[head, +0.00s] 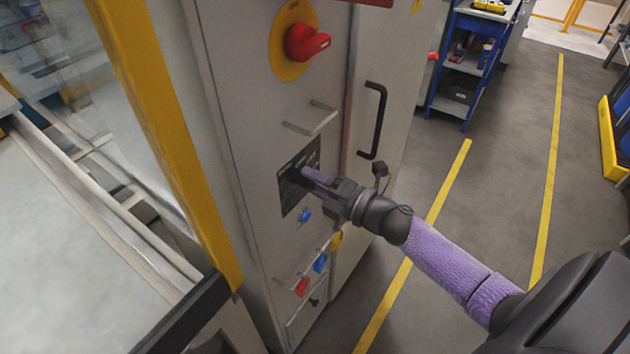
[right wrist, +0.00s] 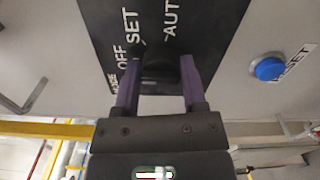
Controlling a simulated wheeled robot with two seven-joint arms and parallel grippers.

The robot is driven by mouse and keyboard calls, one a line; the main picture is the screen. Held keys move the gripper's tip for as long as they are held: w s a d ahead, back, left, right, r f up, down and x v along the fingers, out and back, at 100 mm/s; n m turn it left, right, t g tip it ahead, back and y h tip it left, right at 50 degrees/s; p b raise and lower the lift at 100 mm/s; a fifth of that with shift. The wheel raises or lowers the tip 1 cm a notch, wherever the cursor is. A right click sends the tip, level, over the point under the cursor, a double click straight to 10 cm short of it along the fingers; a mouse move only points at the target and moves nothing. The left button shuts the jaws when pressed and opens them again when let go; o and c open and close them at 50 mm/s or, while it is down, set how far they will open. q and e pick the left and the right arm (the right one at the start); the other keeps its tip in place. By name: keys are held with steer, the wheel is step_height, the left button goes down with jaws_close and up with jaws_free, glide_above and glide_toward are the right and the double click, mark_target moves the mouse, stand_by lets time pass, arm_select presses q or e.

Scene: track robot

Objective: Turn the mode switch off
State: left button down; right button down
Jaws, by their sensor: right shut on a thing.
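The mode switch is a black knob (right wrist: 160,68) on a black label plate (head: 288,194) on the grey cabinet front. The plate (right wrist: 100,18) reads OFF, SET and AUTO in white letters in the right wrist view. My right gripper (head: 303,175) reaches the plate from the right, and its purple fingers (right wrist: 160,78) are shut on the knob, one on each side. In the head view the fingers hide the knob. I cannot tell for certain which label the knob points to. My left gripper is not in view.
A red rotary handle on a yellow disc (head: 305,43) is above the plate. Floor is free to the right.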

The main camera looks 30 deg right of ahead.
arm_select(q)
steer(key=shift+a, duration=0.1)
arm_select(e)
steer(key=shift+c, duration=1.1)
jaws_free()
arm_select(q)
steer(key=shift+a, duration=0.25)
arm_select(e)
steer(key=shift+s+d, duration=0.15)
steer(key=shift+s, duration=0.25)
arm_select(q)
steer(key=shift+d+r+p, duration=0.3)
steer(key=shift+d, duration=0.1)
arm_select(e)
steer(key=v, duration=0.9)
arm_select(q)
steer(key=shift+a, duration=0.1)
